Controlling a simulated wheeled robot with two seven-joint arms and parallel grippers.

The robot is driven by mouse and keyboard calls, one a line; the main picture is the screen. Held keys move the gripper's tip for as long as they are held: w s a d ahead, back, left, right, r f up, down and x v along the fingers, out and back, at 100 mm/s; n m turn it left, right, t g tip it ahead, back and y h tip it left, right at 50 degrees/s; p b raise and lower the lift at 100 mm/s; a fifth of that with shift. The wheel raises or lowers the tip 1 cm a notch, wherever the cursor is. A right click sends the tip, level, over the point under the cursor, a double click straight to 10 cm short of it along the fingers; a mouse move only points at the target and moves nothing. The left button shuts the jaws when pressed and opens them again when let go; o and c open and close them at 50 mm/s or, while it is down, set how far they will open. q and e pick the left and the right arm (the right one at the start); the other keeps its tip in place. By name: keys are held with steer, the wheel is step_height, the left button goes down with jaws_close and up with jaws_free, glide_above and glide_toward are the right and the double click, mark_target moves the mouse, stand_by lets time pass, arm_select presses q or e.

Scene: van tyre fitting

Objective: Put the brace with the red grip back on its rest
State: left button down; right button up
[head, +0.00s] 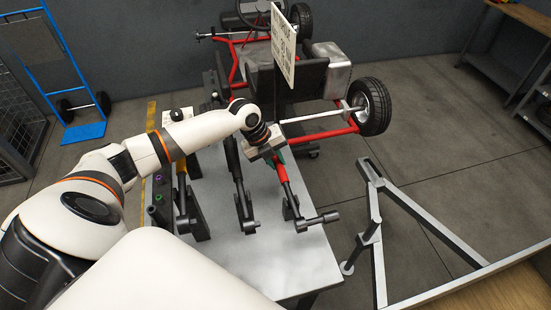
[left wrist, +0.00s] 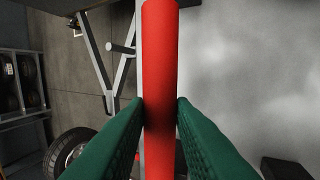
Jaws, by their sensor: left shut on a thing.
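The brace with the red grip (head: 281,173) points toward the front of the grey bench, its dark shaft ending in a cross-piece (head: 322,219) near the bench's right front edge. My left gripper (head: 279,158) is shut on the red grip. In the left wrist view the red grip (left wrist: 160,60) runs upright between the green finger pads (left wrist: 160,112). A dark forked rest (head: 289,208) stands on the bench at the brace's shaft; I cannot tell whether the shaft touches it. My right gripper is not in view.
Two more braces, one with a black grip (head: 232,157) and one with a yellow grip (head: 182,188), lie to the left on similar rests. A red kart frame with a wheel (head: 370,106) stands behind. A grey metal frame (head: 375,240) is at the right.

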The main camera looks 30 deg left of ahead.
arm_select(q)
steer(key=shift+f, duration=0.4)
steer(key=c, duration=1.1)
jaws_free()
steer(key=shift+r, duration=0.1)
steer(key=shift+c, duration=0.2)
steer(key=shift+s+a+r+b, duration=0.1)
steer(key=shift+a+r+b, duration=0.1)
steer(key=shift+r+b, duration=0.15)
steer(key=b+v, duration=0.2)
steer(key=v, duration=0.9)
